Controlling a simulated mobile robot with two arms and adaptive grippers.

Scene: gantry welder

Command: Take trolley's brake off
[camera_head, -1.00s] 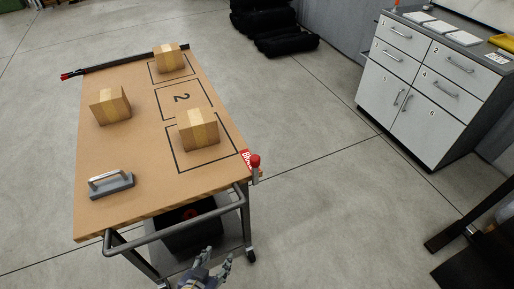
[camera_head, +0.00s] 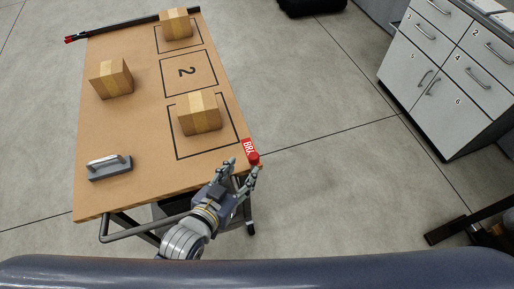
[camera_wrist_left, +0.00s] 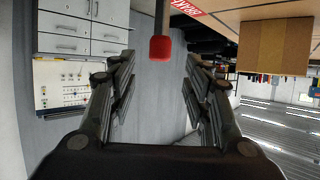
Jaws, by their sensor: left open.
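The trolley (camera_head: 140,150) has a brown wooden top and a grey tube handle (camera_head: 140,231) at its near end. The brake's red knob (camera_head: 254,157) is at the trolley's near right corner, beside a red label with white letters (camera_head: 249,147). My left gripper (camera_head: 242,170) is open and empty, just in front of the knob. In the left wrist view the red knob (camera_wrist_left: 160,48) on its grey lever shows ahead, between and beyond the open fingers (camera_wrist_left: 160,85). I cannot tell from these views whether any finger touches it. My right gripper is not in view.
Several cardboard boxes stand on the trolley top, the nearest (camera_head: 199,113) close to the brake. A grey block with a handle (camera_head: 109,167) lies at the left. A drawer cabinet (camera_head: 445,75) stands at the right. The floor between is clear.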

